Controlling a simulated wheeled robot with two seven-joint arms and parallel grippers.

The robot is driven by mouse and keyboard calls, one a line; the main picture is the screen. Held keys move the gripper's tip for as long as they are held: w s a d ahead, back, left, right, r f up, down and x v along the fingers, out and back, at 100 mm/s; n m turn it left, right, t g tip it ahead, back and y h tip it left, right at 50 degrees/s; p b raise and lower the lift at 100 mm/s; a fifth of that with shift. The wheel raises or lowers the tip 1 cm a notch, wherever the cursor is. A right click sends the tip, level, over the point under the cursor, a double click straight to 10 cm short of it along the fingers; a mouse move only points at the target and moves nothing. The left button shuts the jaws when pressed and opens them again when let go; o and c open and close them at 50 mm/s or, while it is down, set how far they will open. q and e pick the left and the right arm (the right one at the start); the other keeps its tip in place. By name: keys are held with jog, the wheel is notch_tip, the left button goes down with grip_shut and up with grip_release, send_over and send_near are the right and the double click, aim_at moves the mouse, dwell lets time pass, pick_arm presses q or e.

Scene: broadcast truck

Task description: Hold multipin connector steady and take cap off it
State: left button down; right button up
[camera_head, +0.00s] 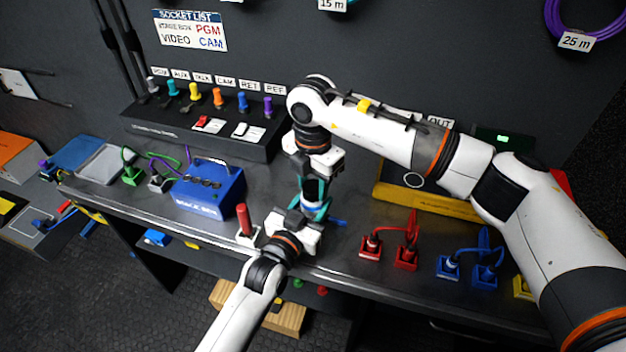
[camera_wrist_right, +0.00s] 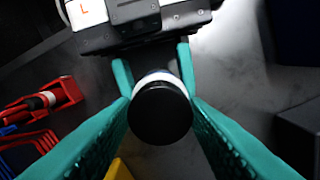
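The multipin connector (camera_head: 313,190) is a dark upright cylinder above the bench's front part, between my two grippers. In the right wrist view its round black cap (camera_wrist_right: 160,112) faces the camera, with a white ring behind it. My left gripper (camera_head: 312,211) comes from below left, its teal fingers at the connector's lower part, apparently closed on it; its fingertips are largely hidden. My right gripper (camera_head: 313,178) points down from above. In the right wrist view its teal fingers (camera_wrist_right: 158,85) lie on both sides of the cap and appear to touch it.
A blue stage box (camera_head: 208,190) and a red-handled item (camera_head: 244,222) stand left of the grippers. Red connectors (camera_head: 405,255) and blue connectors (camera_head: 485,270) stand to the right. A socket panel (camera_head: 200,135) is behind. A yellow-edged case (camera_head: 430,203) lies behind right.

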jog(key=c, duration=0.6)
jog(key=n, duration=1.1)
jog(key=shift+r+n, duration=0.1)
jog(key=shift+n, duration=0.2)
jog(key=n, duration=1.2)
jog(key=shift+n, duration=0.3)
jog(key=n, duration=1.9)
jog(key=shift+r, duration=0.15)
jog(key=shift+r, duration=1)
